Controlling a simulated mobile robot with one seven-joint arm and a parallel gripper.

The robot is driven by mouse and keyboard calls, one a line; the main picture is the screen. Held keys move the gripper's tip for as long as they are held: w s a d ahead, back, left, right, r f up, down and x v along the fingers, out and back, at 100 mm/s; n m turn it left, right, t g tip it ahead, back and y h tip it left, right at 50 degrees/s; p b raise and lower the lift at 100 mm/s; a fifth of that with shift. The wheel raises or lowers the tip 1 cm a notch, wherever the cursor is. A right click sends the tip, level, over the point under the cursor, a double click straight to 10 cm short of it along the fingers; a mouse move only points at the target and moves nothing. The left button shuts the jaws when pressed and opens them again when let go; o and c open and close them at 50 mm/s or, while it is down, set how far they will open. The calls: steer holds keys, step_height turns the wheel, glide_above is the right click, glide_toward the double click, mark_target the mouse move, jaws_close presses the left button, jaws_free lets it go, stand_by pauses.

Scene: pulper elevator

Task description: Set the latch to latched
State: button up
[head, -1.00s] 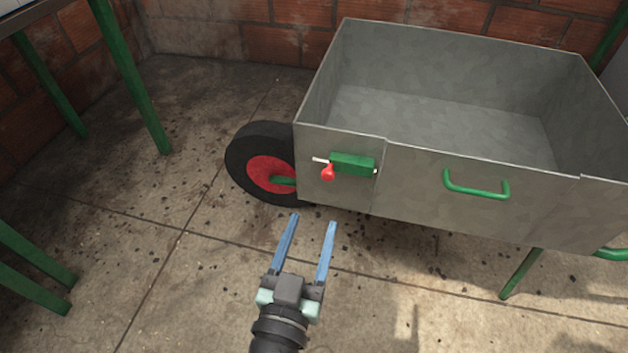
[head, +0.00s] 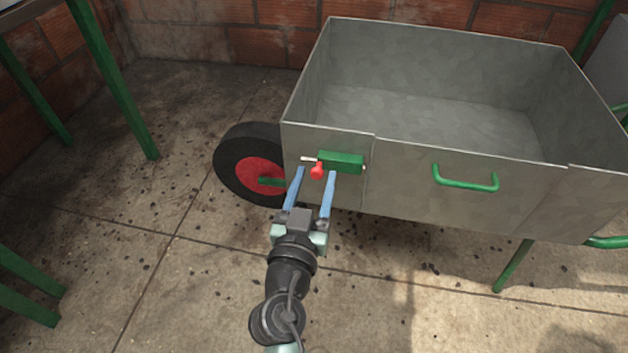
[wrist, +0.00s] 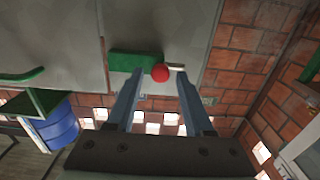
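The latch is a green block (head: 341,162) on the side of the grey metal cart, near the wheel. A red knob (head: 317,171) sits at the block's left end, and a pale bolt (head: 308,159) sticks out to the left of it. My gripper (head: 318,172) is open, with its blue fingertips in front of the latch, one on each side of the knob in the picture. In the wrist view the red knob (wrist: 160,73) shows between the fingertips, with the green block (wrist: 134,61) on the left and the bolt (wrist: 176,67) on the right. I cannot tell whether the fingers touch the knob.
The cart (head: 404,181) has an open top, a green side handle (head: 465,182) and a black wheel with a red hub (head: 259,174). Green legs (head: 112,80) stand at the left.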

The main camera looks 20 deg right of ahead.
jaws_close()
stand_by(1.2)
